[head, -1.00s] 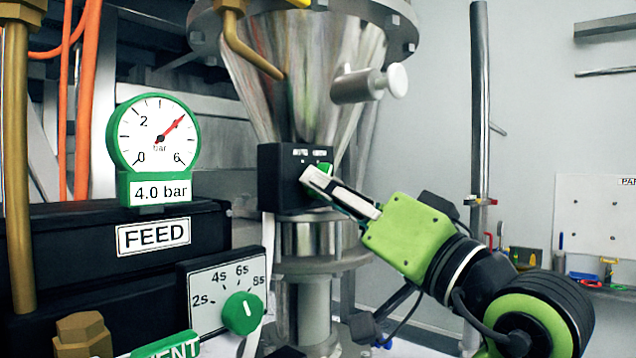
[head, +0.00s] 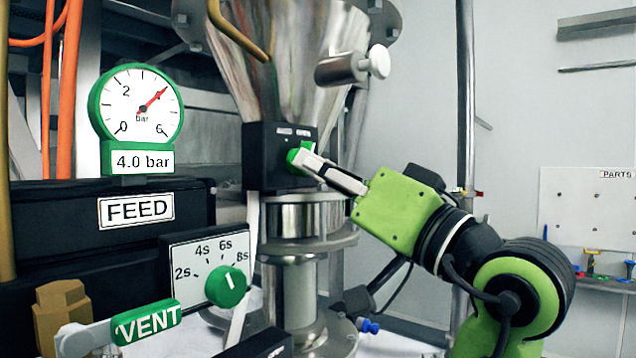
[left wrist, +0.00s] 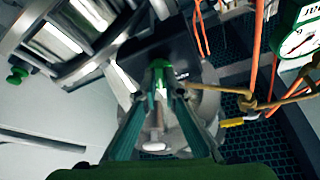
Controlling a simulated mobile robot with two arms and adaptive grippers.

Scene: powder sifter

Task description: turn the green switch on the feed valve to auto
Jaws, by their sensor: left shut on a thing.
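The feed valve's black switch box (head: 262,158) is mounted below the steel hopper in the head view, with two small white labels near its top edge. The green switch (head: 293,155) is on its front, partly covered by my fingers. My left gripper (head: 306,162) reaches it from the lower right and is shut on the switch. In the left wrist view, the fingers (left wrist: 160,90) close around the green switch (left wrist: 160,64), against the dark box. The label wording is too small to read. My right gripper is not in view.
A green-rimmed gauge (head: 140,105) stands on the black FEED box (head: 60,225) at left. A timer panel with a green knob (head: 227,286) and a green VENT handle (head: 147,322) are at lower left. A steel cylinder with a white knob (head: 345,68) sticks out above the switch box.

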